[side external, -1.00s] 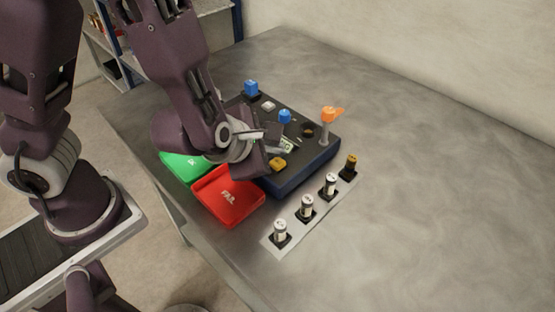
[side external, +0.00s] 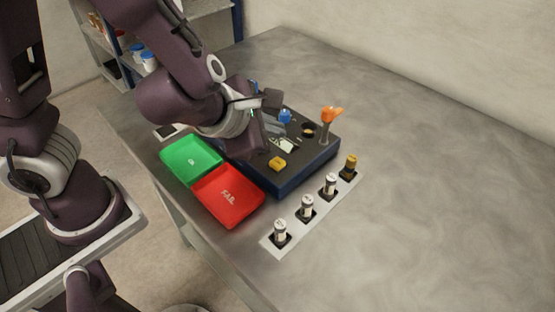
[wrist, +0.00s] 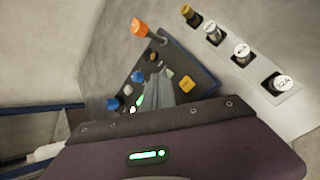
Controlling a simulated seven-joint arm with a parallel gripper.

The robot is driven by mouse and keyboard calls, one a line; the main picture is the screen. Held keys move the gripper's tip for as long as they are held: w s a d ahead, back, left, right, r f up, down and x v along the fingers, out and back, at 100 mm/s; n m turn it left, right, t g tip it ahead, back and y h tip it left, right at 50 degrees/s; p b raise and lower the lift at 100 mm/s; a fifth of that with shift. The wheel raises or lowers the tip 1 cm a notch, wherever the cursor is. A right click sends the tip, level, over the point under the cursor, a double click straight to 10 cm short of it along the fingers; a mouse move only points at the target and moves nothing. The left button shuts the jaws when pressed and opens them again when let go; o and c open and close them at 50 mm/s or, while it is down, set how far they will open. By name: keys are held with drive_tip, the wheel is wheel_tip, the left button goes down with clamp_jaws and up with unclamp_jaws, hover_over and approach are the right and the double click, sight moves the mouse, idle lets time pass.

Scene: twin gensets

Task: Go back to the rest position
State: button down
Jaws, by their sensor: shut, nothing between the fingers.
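My gripper (side external: 274,126) is shut and empty. In the side view it hangs above the left part of a dark blue-black panel box (side external: 310,172) and hides some of its top. In the wrist view the grey fingers (wrist: 162,92) point down over the same box (wrist: 200,78), clear of its controls as far as I can tell. The box carries an orange-handled lever (side external: 327,118), a blue knob (side external: 285,116) and a yellow button (side external: 277,163). A lit display on the box is partly behind the fingers.
A green tray (side external: 178,150) and a red tray marked FAIL (side external: 242,210) lie at the box's left front. A pale strip (side external: 270,243) holds several upright cylinders in front. The table's right side is clear. Shelving (side external: 218,10) stands behind.

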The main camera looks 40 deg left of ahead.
drive_tip(key=shift+a+r+n, duration=0.2)
drive_tip(key=shift+a+n, duration=0.1)
drive_tip(key=s+a+r+n+g+y, duration=0.15)
drive_tip(key=s+a+r+n, duration=0.35)
drive_tip(key=n, duration=0.6)
drive_tip(key=s+a+r+n+g+y, duration=0.1)
drive_tip(key=s+a+n+y, duration=0.15)
drive_tip(key=a+n, duration=0.7)
drive_tip(key=s+d+r+n+h, duration=0.2)
drive_tip(key=s+n, duration=0.3)
drive_tip(key=n, duration=0.6)
drive_tip(key=s+d+r+n+g+h, duration=0.1)
drive_tip(key=s+d+r+n+h, duration=0.1)
drive_tip(key=n, duration=0.9)
drive_tip(key=s+d+h, duration=0.1)
drive_tip(key=s+d, duration=0.1)
drive_tip(key=s, duration=0.1)
drive_tip(key=shift+n, duration=0.35)
drive_tip(key=shift+w+r, duration=0.1)
